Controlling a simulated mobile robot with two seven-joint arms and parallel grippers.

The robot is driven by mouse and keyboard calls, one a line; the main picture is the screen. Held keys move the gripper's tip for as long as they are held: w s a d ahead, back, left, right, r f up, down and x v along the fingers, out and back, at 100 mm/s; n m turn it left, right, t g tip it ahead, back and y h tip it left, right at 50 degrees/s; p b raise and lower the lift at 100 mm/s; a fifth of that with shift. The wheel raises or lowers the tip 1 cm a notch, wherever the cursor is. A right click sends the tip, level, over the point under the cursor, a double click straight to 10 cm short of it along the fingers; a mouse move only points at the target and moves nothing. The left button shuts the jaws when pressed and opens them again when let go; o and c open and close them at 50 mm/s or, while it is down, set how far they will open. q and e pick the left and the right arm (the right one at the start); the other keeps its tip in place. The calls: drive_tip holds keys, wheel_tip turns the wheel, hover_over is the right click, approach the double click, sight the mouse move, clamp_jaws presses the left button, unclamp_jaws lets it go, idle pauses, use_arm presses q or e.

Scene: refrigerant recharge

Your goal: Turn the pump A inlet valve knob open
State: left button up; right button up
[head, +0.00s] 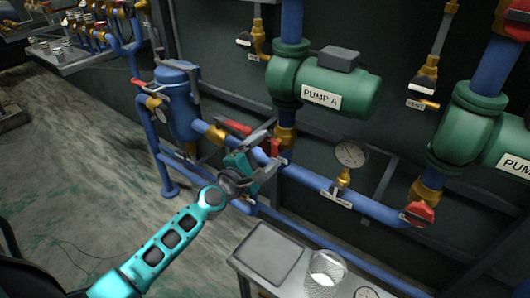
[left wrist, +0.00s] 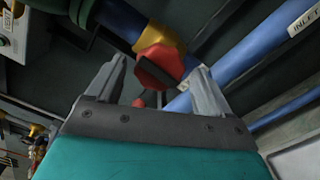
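The pump A inlet valve knob (left wrist: 160,68) is red and faceted, with a dark bar across its face. It sits by a brass fitting (left wrist: 160,38) on the blue pipe below the green pump A (head: 325,85). In the head view the knob (head: 275,147) is partly hidden by my gripper. My left gripper (head: 268,152) is open, and its two grey fingers stand on either side of the knob in the left wrist view (left wrist: 161,82). Whether either finger touches the knob cannot be told. My right gripper is in neither view.
A pressure gauge (head: 350,155) stands on the blue inlet pipe (head: 310,180) to the right. Another red knob (head: 420,213) sits farther right, below the second pump (head: 470,130). A blue tank (head: 180,105) stands left. A small grey table (head: 240,262) is below.

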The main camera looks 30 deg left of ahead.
use_arm(q)
drive_tip(key=s+a, duration=0.1)
drive_tip(key=s, duration=0.6)
drive_tip(key=shift+b, duration=0.35)
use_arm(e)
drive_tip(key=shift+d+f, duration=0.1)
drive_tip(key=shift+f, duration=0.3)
use_arm(q)
drive_tip(key=s+d+f+m+g, duration=0.3)
drive_tip(key=s+d+f+m, duration=0.35)
drive_tip(key=m, duration=0.55)
drive_tip(key=s+d+f+m+g, duration=0.4)
drive_tip(key=s+d+f+m, duration=0.3)
drive_tip(key=m, duration=0.5)
drive_tip(key=s+a+r+p, duration=0.2)
drive_tip(key=a+r+p, duration=0.1)
drive_tip(key=r+p, duration=0.8)
drive_tip(key=p, duration=0.2)
drive_tip(key=shift+s+a+y+p, duration=0.2)
drive_tip(key=shift+a+y+p, duration=0.1)
drive_tip(key=shift+p, duration=0.1)
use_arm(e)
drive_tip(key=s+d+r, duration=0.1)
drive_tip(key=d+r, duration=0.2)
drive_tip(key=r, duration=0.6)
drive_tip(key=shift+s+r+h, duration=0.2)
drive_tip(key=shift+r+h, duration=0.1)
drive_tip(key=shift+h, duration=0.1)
